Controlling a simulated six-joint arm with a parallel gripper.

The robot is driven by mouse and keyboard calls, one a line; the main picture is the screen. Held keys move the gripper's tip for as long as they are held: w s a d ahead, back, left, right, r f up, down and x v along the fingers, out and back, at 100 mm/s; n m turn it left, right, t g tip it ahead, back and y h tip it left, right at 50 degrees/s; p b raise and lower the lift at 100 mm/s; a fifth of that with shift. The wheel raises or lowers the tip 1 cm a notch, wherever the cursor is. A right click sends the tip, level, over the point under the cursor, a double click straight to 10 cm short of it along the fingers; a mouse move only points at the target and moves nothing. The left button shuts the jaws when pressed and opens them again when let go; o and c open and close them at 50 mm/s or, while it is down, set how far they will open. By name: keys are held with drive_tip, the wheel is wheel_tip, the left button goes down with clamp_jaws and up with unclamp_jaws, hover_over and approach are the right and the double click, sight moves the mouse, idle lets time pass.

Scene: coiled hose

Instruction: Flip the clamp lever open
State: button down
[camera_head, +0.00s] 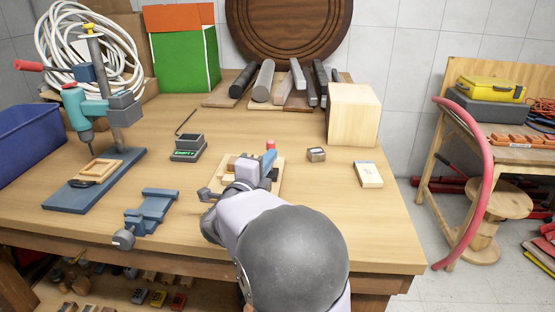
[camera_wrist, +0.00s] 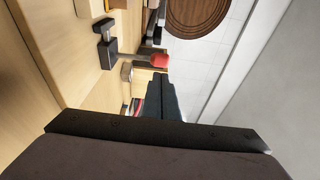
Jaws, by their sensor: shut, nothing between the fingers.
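The clamp sits on a small wooden board (camera_head: 279,176) near the middle of the bench, partly hidden behind my arm. Its lever's red tip (camera_head: 270,146) sticks up behind my wrist. In the wrist view the lever (camera_wrist: 134,57) runs from a dark grey clamp body (camera_wrist: 108,52) to the red tip, pointing away from the bench surface. My gripper (camera_wrist: 160,77) is shut and empty, its dark fingers close below the red tip in that view. I cannot tell whether they touch it. The head view hides most of the fingers.
A grey-blue vise (camera_head: 153,211) and a drill press (camera_head: 122,95) stand to the left. A small scale (camera_head: 188,149) is behind left. A small box (camera_head: 316,154), a flat wooden block (camera_head: 369,174) and a large wooden cube (camera_head: 353,114) stand right. The bench's front right is clear.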

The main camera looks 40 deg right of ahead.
drive_tip(key=v, duration=0.7)
idle(0.4)
